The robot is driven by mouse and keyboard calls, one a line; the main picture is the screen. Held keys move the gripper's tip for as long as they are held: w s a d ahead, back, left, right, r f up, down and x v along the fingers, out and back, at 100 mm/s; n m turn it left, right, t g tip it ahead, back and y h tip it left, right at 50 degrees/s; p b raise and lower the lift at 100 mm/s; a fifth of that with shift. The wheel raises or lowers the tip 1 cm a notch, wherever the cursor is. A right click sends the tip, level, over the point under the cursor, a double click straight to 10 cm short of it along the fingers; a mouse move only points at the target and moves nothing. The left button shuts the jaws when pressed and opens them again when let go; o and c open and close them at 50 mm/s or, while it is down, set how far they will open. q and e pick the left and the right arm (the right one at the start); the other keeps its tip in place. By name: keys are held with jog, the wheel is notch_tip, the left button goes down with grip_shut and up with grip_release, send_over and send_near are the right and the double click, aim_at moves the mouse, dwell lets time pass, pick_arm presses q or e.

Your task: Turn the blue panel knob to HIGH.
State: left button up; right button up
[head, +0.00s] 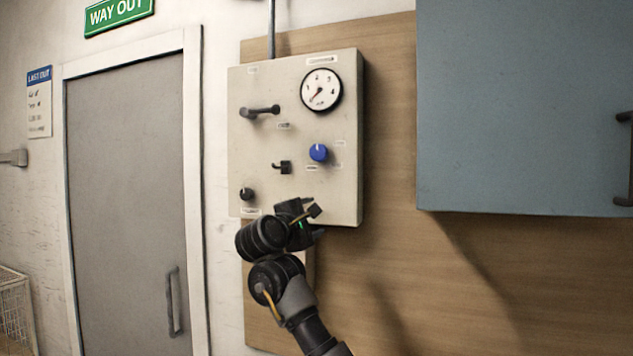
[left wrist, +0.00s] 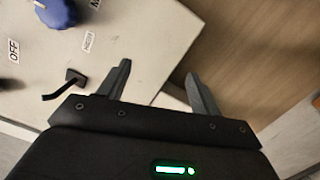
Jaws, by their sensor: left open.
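The blue knob (head: 319,153) sits on the right side of a beige wall panel (head: 337,190), below a round gauge. Its pale mark points roughly upward in the head view; the labels around it are too small to read there. In the left wrist view the knob (left wrist: 58,12) is cut off at the top left. My left gripper (head: 316,222) is open and empty at the panel's lower edge, below the knob and apart from it. In the left wrist view its two fingers (left wrist: 157,69) straddle the panel's edge with nothing between them. My right gripper is not in view.
The panel also carries a gauge (head: 321,90), a lever handle (head: 260,111), a small dark switch (head: 282,167) and a black knob (head: 246,194). A blue-grey cabinet (head: 520,110) hangs at the right. A grey door (head: 125,200) is at the left. Bare wooden board lies between panel and cabinet.

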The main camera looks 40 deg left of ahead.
aim_at(317, 155)
pick_arm(q)
jog(key=s+a+r+n+t, duration=0.1)
jog(key=s+r+n+t, duration=0.3)
jog(key=r, duration=0.9)
jog(key=shift+g, duration=0.5)
jog(key=p+x, duration=0.3)
jog(key=x, duration=0.1)
jog(key=p+x, duration=0.4)
jog(key=x, duration=0.1)
jog(key=shift+a+f, duration=0.1)
jog(key=shift+a, duration=0.15)
jog(key=shift+w+a+p, duration=0.1)
jog(key=shift+w+p, duration=0.45)
jog(key=shift+c, duration=0.2)
